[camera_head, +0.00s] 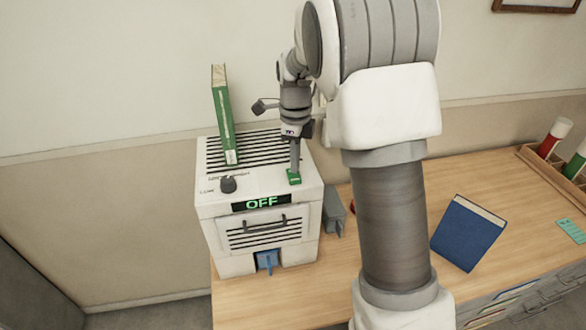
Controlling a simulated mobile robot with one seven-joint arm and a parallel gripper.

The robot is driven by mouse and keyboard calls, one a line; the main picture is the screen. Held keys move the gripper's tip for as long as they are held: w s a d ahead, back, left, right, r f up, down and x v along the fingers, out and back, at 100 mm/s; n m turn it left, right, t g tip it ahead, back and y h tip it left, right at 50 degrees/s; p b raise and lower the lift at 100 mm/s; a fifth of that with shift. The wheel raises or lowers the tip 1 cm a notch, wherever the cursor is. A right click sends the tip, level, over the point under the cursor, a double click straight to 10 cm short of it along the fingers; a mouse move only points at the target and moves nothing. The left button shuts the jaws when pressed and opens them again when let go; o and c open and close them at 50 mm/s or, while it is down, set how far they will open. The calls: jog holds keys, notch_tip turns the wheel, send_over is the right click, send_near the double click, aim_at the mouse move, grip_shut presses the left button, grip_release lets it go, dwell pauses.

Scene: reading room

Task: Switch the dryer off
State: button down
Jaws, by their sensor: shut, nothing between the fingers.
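The dryer (212,215) is a white box with black vent slots on top and a slotted front with a handle. It stands at the left end of the wooden desk. Its front display (262,202) reads OFF in green letters. A green button (294,179) sits on its top near the front right corner. A dark knob (228,184) is to the left of the button. My gripper (295,168) is shut and points down at the green button, with its tip at or just above it. I cannot tell whether they touch.
A green book (225,118) stands upright on the dryer's top. A blue tab (267,260) shows at the dryer's base. A grey object (333,212) is beside the dryer. A blue book (468,234) and a tray (530,158) of bottles are on the desk (480,175) to the right.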

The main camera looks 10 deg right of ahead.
aim_at(295, 178)
jog(key=shift+r+p, duration=1.5)
jog(key=shift+r, duration=0.7)
